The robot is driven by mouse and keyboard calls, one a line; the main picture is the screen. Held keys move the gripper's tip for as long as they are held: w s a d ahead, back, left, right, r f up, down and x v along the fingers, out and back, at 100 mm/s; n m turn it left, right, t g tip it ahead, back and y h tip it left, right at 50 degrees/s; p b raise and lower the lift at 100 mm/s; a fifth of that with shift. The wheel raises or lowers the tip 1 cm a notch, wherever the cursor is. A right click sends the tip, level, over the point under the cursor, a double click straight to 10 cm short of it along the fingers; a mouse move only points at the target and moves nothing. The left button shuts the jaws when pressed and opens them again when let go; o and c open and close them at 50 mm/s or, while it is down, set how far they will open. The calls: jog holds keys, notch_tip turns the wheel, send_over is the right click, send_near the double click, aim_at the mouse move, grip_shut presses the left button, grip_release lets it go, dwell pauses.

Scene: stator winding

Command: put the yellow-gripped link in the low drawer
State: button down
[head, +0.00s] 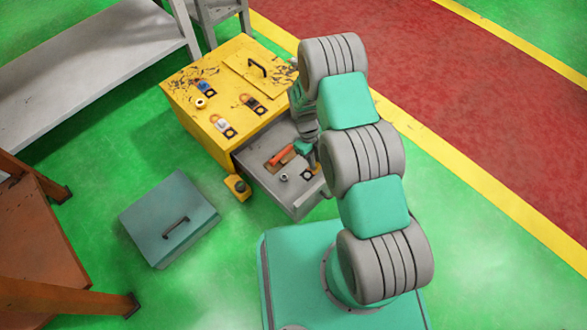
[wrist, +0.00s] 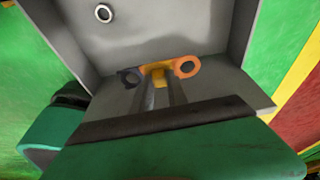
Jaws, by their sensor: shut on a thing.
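The yellow-gripped link (wrist: 158,70) has an orange ring end at right and a dark end at left in the wrist view. My gripper (wrist: 160,88) is shut on its yellow middle. The low drawer (head: 258,182) is grey and pulled open from the yellow cabinet; its floor and walls also fill the wrist view (wrist: 205,30). My gripper (head: 312,160) is over the drawer's right part in the head view, with a dark end of the link showing below it. I cannot tell whether the link touches the drawer floor.
In the drawer lie a red-orange bar (head: 281,154) and a small metal ring (head: 284,178). Several links lie on the yellow cabinet (head: 190,75), beside a black handle. A small yellow box (head: 237,187) and a grey-green lidded box (head: 168,218) stand on the green floor.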

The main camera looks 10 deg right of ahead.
notch_tip(320, 180, down, 10)
jog(key=b, duration=0.4)
jog(key=shift+s+f, duration=0.1)
jog(key=shift+f, duration=0.1)
jog(key=shift+f, duration=0.25)
jog(key=c, duration=1.3)
grip_release()
jog(key=shift+r, duration=0.1)
